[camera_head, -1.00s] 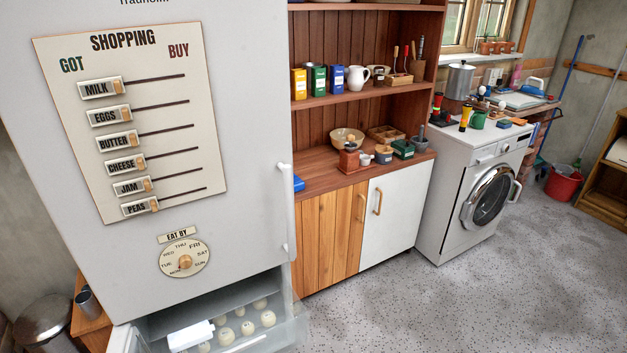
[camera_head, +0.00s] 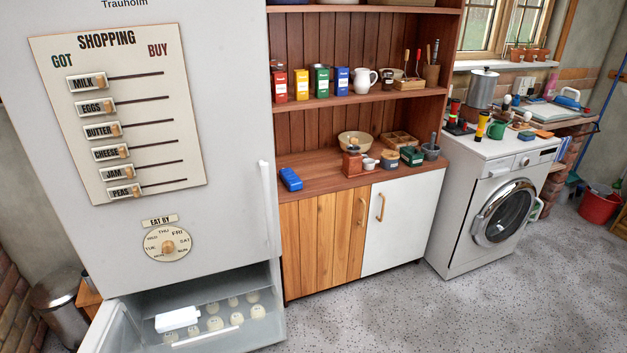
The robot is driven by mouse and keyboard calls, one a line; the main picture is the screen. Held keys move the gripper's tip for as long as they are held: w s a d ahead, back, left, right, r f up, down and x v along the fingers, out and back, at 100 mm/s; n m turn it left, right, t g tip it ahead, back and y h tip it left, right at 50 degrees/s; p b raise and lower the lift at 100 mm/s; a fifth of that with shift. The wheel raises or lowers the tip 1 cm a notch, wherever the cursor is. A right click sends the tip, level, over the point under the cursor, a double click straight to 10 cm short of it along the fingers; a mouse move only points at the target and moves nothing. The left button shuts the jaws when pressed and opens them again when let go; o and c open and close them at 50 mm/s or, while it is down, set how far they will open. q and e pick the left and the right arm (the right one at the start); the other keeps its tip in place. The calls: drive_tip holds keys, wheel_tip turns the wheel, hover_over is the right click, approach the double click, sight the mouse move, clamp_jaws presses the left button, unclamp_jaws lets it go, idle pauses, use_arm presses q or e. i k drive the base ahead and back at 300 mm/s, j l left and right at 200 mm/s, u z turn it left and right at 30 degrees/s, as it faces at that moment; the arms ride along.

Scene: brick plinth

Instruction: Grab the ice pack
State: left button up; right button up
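A white, flat block that looks like the ice pack (camera_head: 178,319) lies in the open bottom drawer (camera_head: 270,321) of the tall grey-white fridge (camera_head: 215,150). Several round, pale, ball-like items (camera_head: 215,323) lie around and beside it in the drawer. A blue box-shaped item (camera_head: 290,179) lies on the wooden counter to the right of the fridge. Neither of my grippers shows in the head view.
A wooden dresser (camera_head: 320,235) with shelves of tins and jugs stands right of the fridge, then a washing machine (camera_head: 490,215). A metal bin (camera_head: 62,300) stands at the lower left. The speckled floor (camera_head: 400,310) in front of the dresser is clear.

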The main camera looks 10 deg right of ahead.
sight(290, 178)
drive_tip(key=l, duration=0.15)
drive_tip(key=i+l+u, duration=0.1)
drive_tip(key=u, duration=0.3)
drive_tip(key=l+u, duration=0.1)
drive_tip(key=u, duration=0.25)
drive_tip(key=i+l+u, duration=0.1)
drive_tip(key=u, duration=0.3)
drive_tip(key=i+l+u, duration=0.1)
drive_tip(key=l+u, duration=0.15)
drive_tip(key=l, duration=0.2)
drive_tip(key=l+u, duration=0.25)
drive_tip(key=l, duration=0.2)
drive_tip(key=i+l+u, duration=0.15)
drive_tip(key=l, duration=0.8)
drive_tip(key=k+j, duration=0.05)
